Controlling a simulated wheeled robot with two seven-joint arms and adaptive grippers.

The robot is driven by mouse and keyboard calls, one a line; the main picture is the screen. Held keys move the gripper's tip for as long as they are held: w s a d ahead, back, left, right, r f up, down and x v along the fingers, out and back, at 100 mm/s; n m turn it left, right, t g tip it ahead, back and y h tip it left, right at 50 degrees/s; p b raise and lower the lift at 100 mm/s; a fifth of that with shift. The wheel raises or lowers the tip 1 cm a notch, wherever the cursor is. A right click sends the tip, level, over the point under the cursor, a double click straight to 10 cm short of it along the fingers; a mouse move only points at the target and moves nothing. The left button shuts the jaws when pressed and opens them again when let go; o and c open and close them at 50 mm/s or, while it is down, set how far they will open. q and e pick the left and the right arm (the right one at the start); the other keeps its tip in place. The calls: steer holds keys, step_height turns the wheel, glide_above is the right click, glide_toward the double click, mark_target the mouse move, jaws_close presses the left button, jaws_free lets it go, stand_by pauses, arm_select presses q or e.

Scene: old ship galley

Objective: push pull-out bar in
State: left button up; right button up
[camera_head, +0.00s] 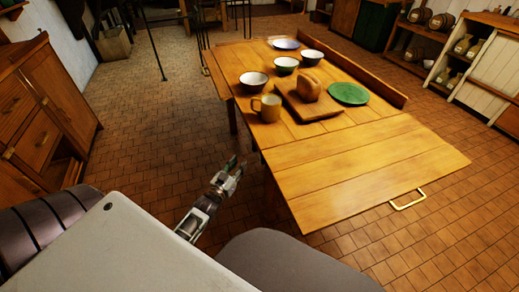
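The pull-out bar (365,165) is a flat wooden leaf of lengthwise boards, extended from the near end of the wooden table. A brass handle (408,201) sticks out from its near edge at the right. My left gripper (237,161) is to the left of the bar, apart from it, over the tiled floor in the picture. Its two fingers look spread, with nothing between them. My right gripper is not in view.
On the table (333,121) are a mug (267,107), bread (308,89) on a board, a green plate (348,93) and several bowls. A cabinet (45,105) stands at left. Shelves line the right. Tiled floor (455,225) is clear right of the bar.

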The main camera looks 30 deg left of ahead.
arm_select(q)
steer(key=shift+d+r, duration=0.1)
steer(key=shift+r, duration=0.15)
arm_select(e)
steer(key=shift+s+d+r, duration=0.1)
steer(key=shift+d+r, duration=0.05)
arm_select(q)
steer(key=shift+w, duration=0.1)
steer(key=b, duration=0.2)
glide_toward(253, 143)
steer(key=shift+w, duration=1.9)
steer(key=shift+w+b, duration=0.4)
steer(key=shift+w, duration=2.4)
steer(key=shift+w+a+b, duration=0.2)
steer(key=shift+a+b, duration=0.05)
steer(key=shift+b, duration=0.05)
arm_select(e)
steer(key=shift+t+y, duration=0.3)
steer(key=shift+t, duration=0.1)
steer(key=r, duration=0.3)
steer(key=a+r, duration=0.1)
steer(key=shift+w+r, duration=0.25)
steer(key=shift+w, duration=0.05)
